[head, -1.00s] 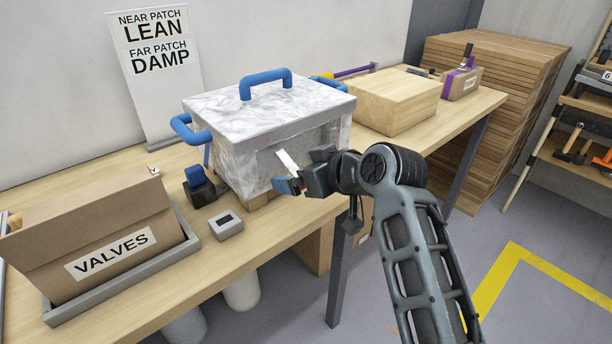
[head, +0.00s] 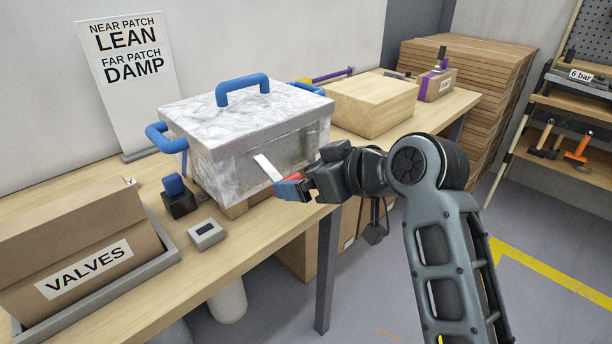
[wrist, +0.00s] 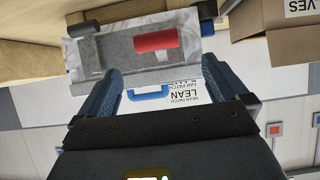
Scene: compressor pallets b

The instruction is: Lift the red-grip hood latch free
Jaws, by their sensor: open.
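The hood (head: 240,130) is a cloudy grey-white box with blue handles, standing on the workbench. Its latch (head: 268,167) shows as a pale strip on the front face, with a red grip (head: 293,177) at its lower end. The red grip also shows in the wrist view (wrist: 157,40), ahead of the fingers. My gripper (head: 290,187) is at the hood's front, beside the red grip. In the wrist view its two blue fingers (wrist: 161,68) are spread wide, with nothing held between them. In the head view the fingers partly hide the grip.
A VALVES carton (head: 75,255) sits in a grey tray at the left. A small grey device (head: 206,234) and a blue-topped black block (head: 177,197) stand near the hood. A wooden block (head: 372,103) is behind it at right. Floor space right of the bench is clear.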

